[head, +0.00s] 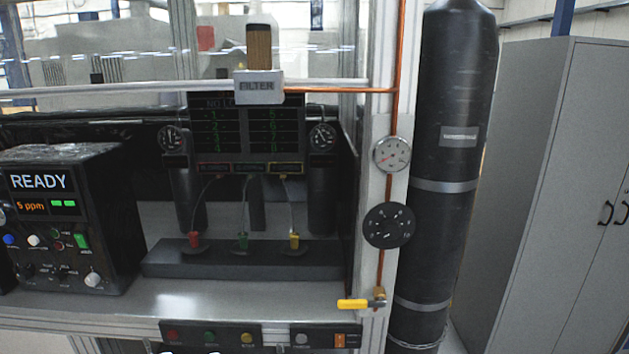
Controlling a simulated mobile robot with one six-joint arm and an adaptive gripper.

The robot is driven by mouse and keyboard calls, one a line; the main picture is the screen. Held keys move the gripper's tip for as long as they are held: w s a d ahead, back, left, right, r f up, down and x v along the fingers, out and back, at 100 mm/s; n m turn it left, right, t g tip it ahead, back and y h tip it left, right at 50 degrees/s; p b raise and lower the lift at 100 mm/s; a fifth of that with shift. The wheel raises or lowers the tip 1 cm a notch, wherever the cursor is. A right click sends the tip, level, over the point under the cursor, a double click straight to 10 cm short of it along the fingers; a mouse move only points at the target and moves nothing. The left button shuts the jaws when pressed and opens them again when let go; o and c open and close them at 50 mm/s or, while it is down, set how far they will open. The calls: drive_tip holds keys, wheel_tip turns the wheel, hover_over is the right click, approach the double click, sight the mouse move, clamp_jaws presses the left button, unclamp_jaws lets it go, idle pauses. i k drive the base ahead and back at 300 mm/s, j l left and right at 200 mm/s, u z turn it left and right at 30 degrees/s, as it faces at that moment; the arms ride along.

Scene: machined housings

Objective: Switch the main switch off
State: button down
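A black control box (72,218) stands at the left of the bench in the head view. Its screen (40,181) reads READY, with 5 ppm and two green lights below. A green rocker-like switch (82,241) sits at the right of its face, with a small label under it too blurred to read. An orange switch (341,341) sits on the lower front panel (264,338). I cannot tell for sure which one is the main switch, or read its position. My gripper is not in view.
A dark block (240,258) with red, green and yellow fittings stands mid-bench. A black cylinder (447,230) and grey cabinet (560,190) stand right. Bare bench shows in front.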

sight(81, 242)
drive_tip(key=u, duration=0.4)
drive_tip(key=k+u, duration=0.1)
drive_tip(key=u, duration=0.65)
drive_tip(key=k+j+u, duration=0.1)
drive_tip(key=u, duration=0.25)
